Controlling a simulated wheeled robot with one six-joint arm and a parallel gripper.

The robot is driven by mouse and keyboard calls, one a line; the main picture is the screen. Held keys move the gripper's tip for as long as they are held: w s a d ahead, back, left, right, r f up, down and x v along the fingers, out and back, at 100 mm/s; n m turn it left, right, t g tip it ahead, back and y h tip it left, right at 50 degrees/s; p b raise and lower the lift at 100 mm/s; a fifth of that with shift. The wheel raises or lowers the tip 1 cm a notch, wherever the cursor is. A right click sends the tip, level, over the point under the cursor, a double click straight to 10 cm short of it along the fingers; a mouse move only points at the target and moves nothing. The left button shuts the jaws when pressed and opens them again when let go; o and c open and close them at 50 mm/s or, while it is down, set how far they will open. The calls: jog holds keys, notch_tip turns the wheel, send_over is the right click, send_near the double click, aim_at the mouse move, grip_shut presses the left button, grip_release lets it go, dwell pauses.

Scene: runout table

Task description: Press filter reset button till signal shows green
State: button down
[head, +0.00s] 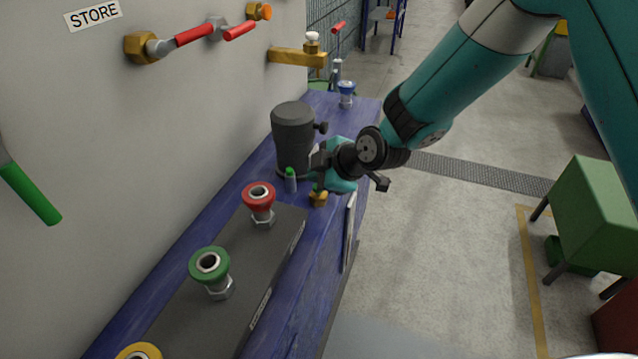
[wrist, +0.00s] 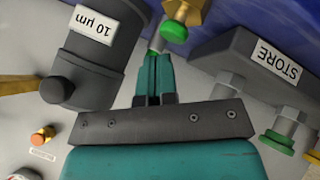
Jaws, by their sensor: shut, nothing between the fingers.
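My gripper (wrist: 158,62) is shut and empty, its teal fingers pointing down beside the filter housing. In the head view the gripper (head: 320,164) is to the right of the dark grey housing (head: 293,130), which reads "10 µm" in the wrist view (wrist: 98,45). A small grey piece with a green cap (head: 291,179) stands in front of the housing. A brass fitting (head: 318,199) is just below the gripper. In the wrist view a green cap (wrist: 174,31) sits by the fingertips; I cannot tell if they touch. I cannot clearly pick out a reset button or a signal.
A dark manifold (head: 245,285) with red (head: 258,196), green (head: 209,265) and yellow (head: 139,351) collars lies on the blue bench (head: 200,249). Pipes with red handles (head: 196,34) jut from the wall. Open floor (head: 430,240) lies right of the bench.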

jog(key=shift+r, duration=0.25)
jog(key=shift+r+p, duration=1.35)
jog(key=shift+r, duration=1.05)
jog(key=shift+r, duration=0.2)
jog(key=s+d+r+m+g+h, duration=0.1)
jog(key=s+d+r+m, duration=0.3)
jog(key=s, duration=0.5)
jog(key=s+d+r+m+g+h, duration=0.1)
jog(key=s+d+r+m, duration=0.3)
jog(key=s, duration=0.5)
jog(key=s+d+r+m+g+h, duration=0.1)
jog(key=s+d+r+m+g, duration=0.2)
jog(key=s+d+r, duration=0.3)
jog(key=s+d+m, duration=0.1)
jog(key=s, duration=0.2)
jog(key=shift+s+d+r+g, duration=0.15)
jog(key=shift+s+r+g, duration=0.15)
jog(key=shift+r, duration=0.1)
